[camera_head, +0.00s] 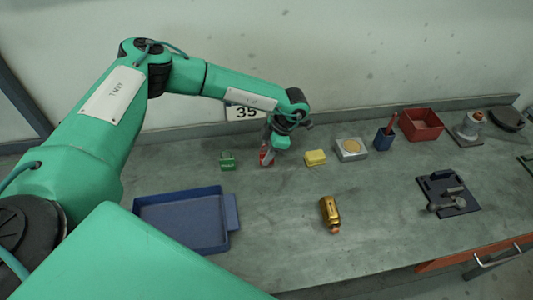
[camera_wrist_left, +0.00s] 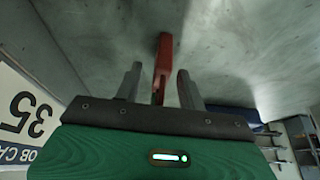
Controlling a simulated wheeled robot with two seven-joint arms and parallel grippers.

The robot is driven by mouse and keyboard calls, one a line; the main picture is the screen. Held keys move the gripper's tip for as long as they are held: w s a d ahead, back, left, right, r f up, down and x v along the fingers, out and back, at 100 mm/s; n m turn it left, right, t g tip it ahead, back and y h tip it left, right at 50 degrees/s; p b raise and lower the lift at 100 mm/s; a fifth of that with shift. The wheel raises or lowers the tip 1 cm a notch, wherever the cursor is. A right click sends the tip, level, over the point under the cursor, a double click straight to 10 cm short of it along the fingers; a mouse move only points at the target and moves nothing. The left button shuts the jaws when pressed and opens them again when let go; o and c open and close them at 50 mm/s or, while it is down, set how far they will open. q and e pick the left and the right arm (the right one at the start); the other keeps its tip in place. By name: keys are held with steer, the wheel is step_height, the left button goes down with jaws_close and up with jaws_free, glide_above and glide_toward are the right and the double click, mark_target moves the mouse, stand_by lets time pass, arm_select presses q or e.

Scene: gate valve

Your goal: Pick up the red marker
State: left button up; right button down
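A small upright red piece, taken as the red marker (camera_head: 266,156), stands on the bench below my left gripper (camera_head: 269,146) in the head view. Its fine shape is too small to tell there. In the left wrist view, the red marker (camera_wrist_left: 163,60) is long and narrow and lies between the two grey fingers of my left gripper (camera_wrist_left: 158,85). The fingers are apart, with a gap on each side of it. Another red stick (camera_head: 392,121) stands in a dark blue cup (camera_head: 383,140). My right gripper is not in view.
A green block (camera_head: 227,161) is left of the marker, a yellow block (camera_head: 315,157) right. A red bin (camera_head: 420,125) stands at the back. The wall is close behind.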

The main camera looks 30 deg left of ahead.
arm_select(q)
steer(key=shift+f, duration=0.2)
jaws_close()
steer(key=shift+r, duration=0.2)
